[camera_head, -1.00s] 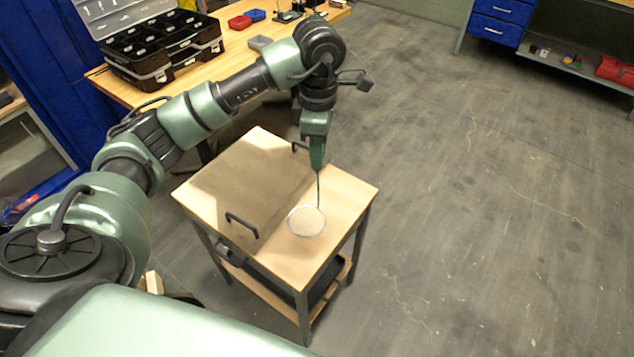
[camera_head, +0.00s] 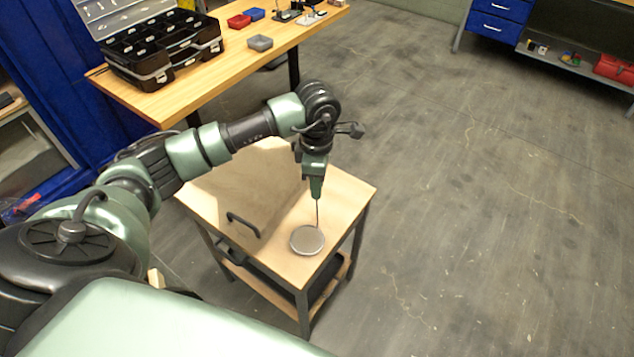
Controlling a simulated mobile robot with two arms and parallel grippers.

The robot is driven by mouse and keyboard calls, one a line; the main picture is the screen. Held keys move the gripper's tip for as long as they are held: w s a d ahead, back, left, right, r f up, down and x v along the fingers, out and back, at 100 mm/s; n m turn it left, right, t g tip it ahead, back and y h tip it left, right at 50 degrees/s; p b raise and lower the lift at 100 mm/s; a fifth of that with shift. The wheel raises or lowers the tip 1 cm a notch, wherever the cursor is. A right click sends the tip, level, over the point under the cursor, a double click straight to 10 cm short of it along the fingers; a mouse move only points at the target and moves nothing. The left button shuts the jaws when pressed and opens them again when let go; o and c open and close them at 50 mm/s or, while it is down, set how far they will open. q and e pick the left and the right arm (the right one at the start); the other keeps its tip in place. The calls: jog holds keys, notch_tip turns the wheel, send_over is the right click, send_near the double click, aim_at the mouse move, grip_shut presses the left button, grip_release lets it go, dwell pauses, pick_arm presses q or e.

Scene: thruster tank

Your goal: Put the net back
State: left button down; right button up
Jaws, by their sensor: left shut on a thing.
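The net (camera_head: 307,240) shows as a small round grey hoop with a thin dark handle rising from its right edge. My left gripper (camera_head: 316,194) points down over the right part of a small wooden-topped cart (camera_head: 345,198) and is shut on the handle's upper end. The hoop is below the gripper, over the front right part of the cart top. I cannot tell whether it touches the wood. My right gripper is not in view.
My left arm hides part of the cart's back. The floor right of the cart is clear.

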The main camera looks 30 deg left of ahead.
pick_arm(q)
jog(key=c, duration=1.3)
grip_release()
jog(key=shift+r, duration=0.1)
jog(key=shift+r, duration=0.2)
notch_tip(320, 180, up, 10)
jog(key=b, duration=0.3)
jog(key=shift+r, duration=0.8)
